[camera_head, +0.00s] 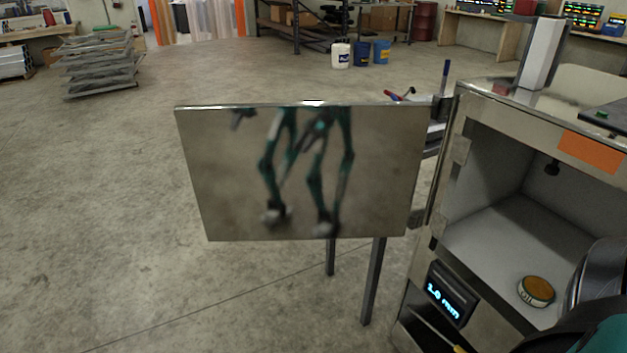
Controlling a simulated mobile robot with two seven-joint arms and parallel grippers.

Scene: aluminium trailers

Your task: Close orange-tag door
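The door (300,190) is a flat, mirror-like metal panel. It stands wide open, swung out to the left from the left front edge of the steel cabinet (457,225). The orange tag (592,151) is on the cabinet above the opening. My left gripper is not in view.
A small display (451,293) sits on the cabinet front below the compartment. Dark table legs (372,285) stand behind the door. The concrete floor left of the door is clear. Stacked metal sheets (98,65), buckets (361,53) and shelving are far back.

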